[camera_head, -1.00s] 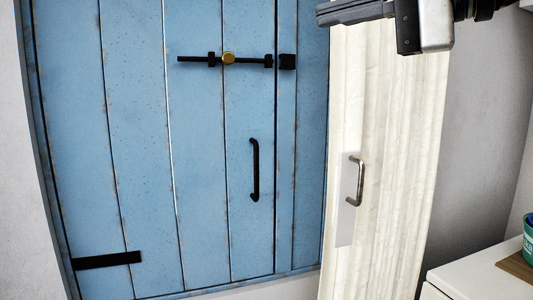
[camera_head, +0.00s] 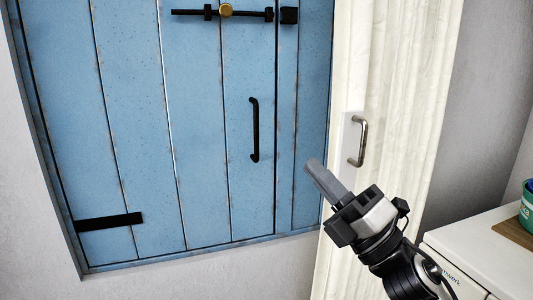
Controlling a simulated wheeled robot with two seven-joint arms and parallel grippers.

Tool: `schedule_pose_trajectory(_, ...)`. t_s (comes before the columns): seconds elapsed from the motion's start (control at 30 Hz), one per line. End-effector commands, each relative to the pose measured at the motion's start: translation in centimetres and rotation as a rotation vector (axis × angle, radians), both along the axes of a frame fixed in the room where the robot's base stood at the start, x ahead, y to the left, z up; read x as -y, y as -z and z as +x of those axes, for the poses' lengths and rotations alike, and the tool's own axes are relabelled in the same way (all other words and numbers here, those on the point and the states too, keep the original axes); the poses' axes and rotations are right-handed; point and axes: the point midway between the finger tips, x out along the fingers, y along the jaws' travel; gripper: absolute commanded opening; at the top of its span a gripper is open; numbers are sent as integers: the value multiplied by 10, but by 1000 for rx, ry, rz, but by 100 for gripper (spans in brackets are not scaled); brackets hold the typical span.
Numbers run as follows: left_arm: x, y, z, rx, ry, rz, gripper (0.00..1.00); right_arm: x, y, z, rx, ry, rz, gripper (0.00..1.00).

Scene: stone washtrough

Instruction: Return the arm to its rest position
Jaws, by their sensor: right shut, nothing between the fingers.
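My right gripper (camera_head: 326,183) is shut and empty. It points up and to the left, in front of the cream panel's lower left edge and the blue door's lower right part. My right arm comes in from the lower right. My left gripper is out of view.
A cream panel (camera_head: 395,110) carries a metal handle (camera_head: 359,142). A white cabinet (camera_head: 480,250) at lower right holds a green container (camera_head: 527,209) on a brown board (camera_head: 514,233).

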Motion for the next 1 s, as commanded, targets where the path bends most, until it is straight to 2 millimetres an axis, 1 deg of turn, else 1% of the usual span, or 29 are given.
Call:
schedule_pose_trajectory(0.03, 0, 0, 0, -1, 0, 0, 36, 11, 42, 3, -204, -11, 130, 0)
schedule_pose_trajectory(0.07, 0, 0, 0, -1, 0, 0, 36, 17, 64, 5, -319, -14, 208, 0)
schedule_pose_trajectory(0.1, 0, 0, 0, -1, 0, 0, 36, 25, 94, 4, -462, -16, 307, 0)
schedule_pose_trajectory(0.13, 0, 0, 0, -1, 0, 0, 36, 31, 116, 2, -563, -14, 379, 0)
schedule_pose_trajectory(0.17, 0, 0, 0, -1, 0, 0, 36, 36, 138, -1, -661, -9, 449, 0)
schedule_pose_trajectory(0.2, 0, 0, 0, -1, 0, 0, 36, 41, 168, -7, -785, -1, 538, 0)
schedule_pose_trajectory(0.23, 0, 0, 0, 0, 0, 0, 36, 45, 189, -14, -877, 9, 606, 0)
schedule_pose_trajectory(0.27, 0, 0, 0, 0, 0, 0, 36, 49, 211, -21, -965, 20, 672, 0)
schedule_pose_trajectory(0.3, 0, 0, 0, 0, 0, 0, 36, 53, 239, -33, -1078, 37, 758, 0)
schedule_pose_trajectory(0.37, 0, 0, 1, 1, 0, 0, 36, 58, 279, -55, -1239, 68, 885, 0)
schedule_pose_trajectory(0.4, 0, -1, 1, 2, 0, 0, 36, 60, 303, -71, -1337, 93, 967, 0)
schedule_pose_trajectory(0.47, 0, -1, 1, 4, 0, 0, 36, 62, 335, -96, -1468, 131, 1079, 0)
schedule_pose_trajectory(0.5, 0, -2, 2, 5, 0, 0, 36, 63, 353, -112, -1544, 156, 1147, 0)
schedule_pose_trajectory(0.6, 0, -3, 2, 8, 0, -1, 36, 63, 386, -148, -1691, 215, 1285, 0)
schedule_pose_trajectory(0.7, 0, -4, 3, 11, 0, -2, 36, 63, 403, -172, -1777, 253, 1370, 0)
schedule_pose_trajectory(0.8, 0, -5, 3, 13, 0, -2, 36, 62, 411, -183, -1816, 273, 1410, 0)
schedule_pose_trajectory(1.0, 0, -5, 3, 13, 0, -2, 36, 62, 412, -185, -1821, 276, 1416, 0)
